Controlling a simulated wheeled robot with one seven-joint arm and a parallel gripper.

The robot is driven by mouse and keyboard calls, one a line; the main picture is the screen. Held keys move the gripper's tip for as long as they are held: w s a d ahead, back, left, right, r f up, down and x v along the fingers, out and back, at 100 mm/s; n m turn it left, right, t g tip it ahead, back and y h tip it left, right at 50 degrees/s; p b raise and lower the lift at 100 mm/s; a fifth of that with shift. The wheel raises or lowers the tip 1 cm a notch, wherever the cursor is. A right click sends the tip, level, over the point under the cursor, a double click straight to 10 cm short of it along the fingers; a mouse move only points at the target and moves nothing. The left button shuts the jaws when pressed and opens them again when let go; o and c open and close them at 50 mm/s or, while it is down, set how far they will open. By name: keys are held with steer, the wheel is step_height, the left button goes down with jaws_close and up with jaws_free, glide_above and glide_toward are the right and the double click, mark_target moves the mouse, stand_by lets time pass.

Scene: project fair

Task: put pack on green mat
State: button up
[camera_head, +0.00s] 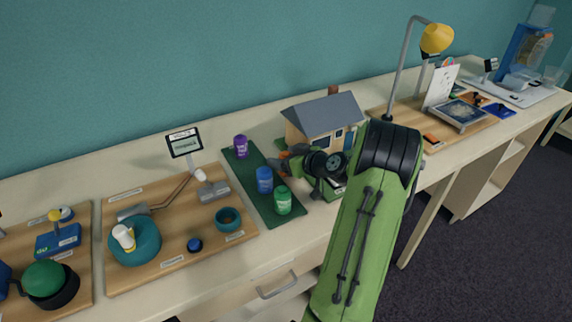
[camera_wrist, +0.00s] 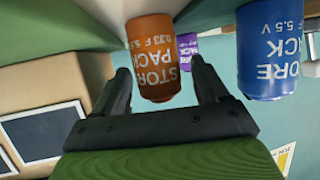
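The green mat (camera_head: 250,160) lies lengthwise on the table, with a purple pack (camera_head: 241,146), a blue pack (camera_head: 265,180) and a green pack (camera_head: 283,200) upright on it. My gripper (camera_head: 298,160) is low beside the mat's right side, in front of the model house. In the wrist view an orange pack (camera_wrist: 153,55) shows between the two fingers of my gripper (camera_wrist: 160,80), with a visible gap at the right finger, so the gripper looks open. The blue pack (camera_wrist: 268,50) is right of the fingers; the purple pack (camera_wrist: 187,48) is partly hidden behind the orange one.
The model house (camera_head: 322,118) stands close behind my gripper. Left of the mat is a wooden board (camera_head: 195,240) with a teal bowl (camera_head: 135,242) and a small display (camera_head: 184,144). A yellow lamp (camera_head: 436,38) stands on the right board. The mat is crowded, with small bare gaps between packs.

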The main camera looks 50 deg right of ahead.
steer(key=c, duration=1.2)
steer(key=shift+o, duration=0.2)
steer(key=shift+r, duration=0.25)
steer(key=v, duration=0.2)
steer(key=f+v, duration=0.1)
steer(key=v, duration=0.1)
steer(key=shift+s+r, duration=0.1)
steer(key=shift+s, duration=0.3)
step_height(320, 180, up, 14)
steer(key=p, duration=0.4)
steer(key=shift+w, duration=0.25)
